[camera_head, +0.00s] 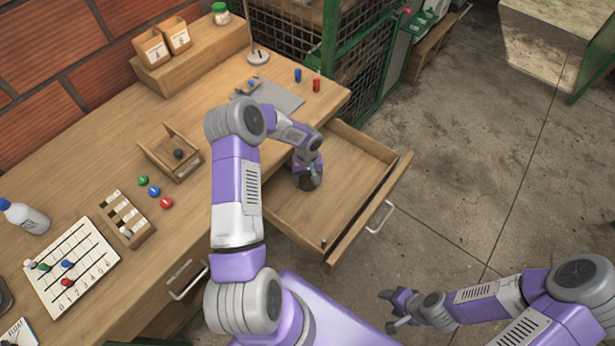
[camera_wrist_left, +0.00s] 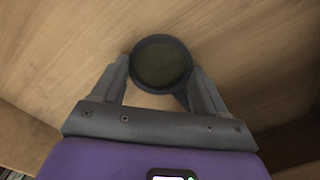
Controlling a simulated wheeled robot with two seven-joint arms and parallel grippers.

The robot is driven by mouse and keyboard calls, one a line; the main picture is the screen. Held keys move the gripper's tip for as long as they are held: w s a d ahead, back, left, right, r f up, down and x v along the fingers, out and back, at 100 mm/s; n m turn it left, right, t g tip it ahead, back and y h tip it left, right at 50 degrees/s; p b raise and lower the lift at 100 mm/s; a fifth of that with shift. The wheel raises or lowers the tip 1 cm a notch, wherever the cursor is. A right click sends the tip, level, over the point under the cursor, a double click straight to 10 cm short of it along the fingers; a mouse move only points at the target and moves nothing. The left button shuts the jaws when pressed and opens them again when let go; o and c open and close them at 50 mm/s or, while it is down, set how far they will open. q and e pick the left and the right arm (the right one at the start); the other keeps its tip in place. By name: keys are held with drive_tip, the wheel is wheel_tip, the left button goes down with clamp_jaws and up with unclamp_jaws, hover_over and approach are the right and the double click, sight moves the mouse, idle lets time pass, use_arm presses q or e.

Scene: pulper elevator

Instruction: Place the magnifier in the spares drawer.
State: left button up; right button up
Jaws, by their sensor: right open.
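The spares drawer (camera_head: 345,180) is pulled open from the bench, with its wooden floor in view. My left gripper (camera_head: 308,182) is inside the drawer's outline, at the left part, pointing down. In the left wrist view, the magnifier (camera_wrist_left: 161,64), a round dark-rimmed lens, sits between the left fingers (camera_wrist_left: 160,80), and both fingers meet its rim. The wood of the drawer lies behind it. Whether the magnifier touches the drawer floor cannot be told. In the head view my gripper mostly hides it. My right gripper (camera_head: 388,310) is open and empty over the floor at the lower right.
A small dark item (camera_head: 323,242) lies at the drawer's near corner. The drawer front with its handle (camera_head: 380,217) juts over the concrete floor. On the bench are a small wooden tray (camera_head: 172,155), coloured discs, a number board (camera_head: 72,268) and a grey mat (camera_head: 277,98).

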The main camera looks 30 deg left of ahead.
use_arm(q)
drive_tip(key=o, duration=0.4)
drive_tip(key=shift+o, duration=0.2)
drive_tip(key=shift+r, duration=0.15)
wheel_tip(320, 180, up, 12)
drive_tip(key=p, duration=0.3)
drive_tip(key=shift+w, duration=0.1)
